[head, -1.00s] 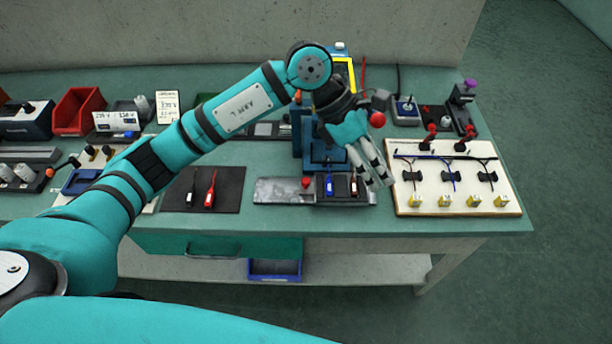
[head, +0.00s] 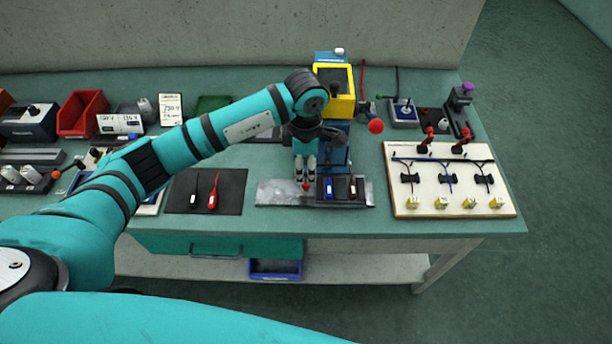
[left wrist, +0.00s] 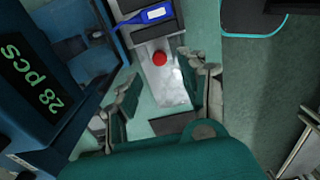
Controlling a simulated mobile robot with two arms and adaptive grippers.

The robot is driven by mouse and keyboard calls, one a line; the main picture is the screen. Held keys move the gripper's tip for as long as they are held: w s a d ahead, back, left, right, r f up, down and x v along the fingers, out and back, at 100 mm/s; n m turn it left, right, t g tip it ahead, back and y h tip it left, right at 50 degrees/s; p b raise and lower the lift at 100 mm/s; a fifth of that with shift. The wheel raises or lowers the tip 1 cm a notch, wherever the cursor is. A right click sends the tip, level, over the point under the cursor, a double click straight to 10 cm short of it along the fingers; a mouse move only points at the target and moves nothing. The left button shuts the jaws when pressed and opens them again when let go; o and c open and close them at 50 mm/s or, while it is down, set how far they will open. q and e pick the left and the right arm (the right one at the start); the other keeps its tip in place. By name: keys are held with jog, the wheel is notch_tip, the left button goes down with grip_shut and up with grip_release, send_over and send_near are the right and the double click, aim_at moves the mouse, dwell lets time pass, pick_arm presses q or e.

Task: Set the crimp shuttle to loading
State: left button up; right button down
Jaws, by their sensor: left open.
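The crimp shuttle (head: 341,190) is a dark block on a pale metal rail (head: 272,192). It sits toward the rail's right part and carries a blue piece (head: 328,187) and a dark brown one (head: 352,187). A red knob (head: 306,187) stands at its left end. My left gripper (head: 305,176) is open, fingers down, just above and behind the knob. In the left wrist view, the knob (left wrist: 160,58) shows beyond the open fingers (left wrist: 160,88), with the blue piece (left wrist: 154,14) past it. I cannot tell whether they touch. My right gripper is not in view.
A blue press with a yellow-framed screen (head: 335,90) stands behind the rail. A wiring board (head: 450,205) lies to the right, a dark mat (head: 180,194) with a red-handled tool to the left. A red ball-ended lever (head: 376,126) sticks out near my gripper.

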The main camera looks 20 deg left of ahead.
aim_at(306, 183)
pick_arm(q)
jog(key=shift+f+p, duration=0.35)
jog(key=shift+f, duration=2.45)
grip_shut()
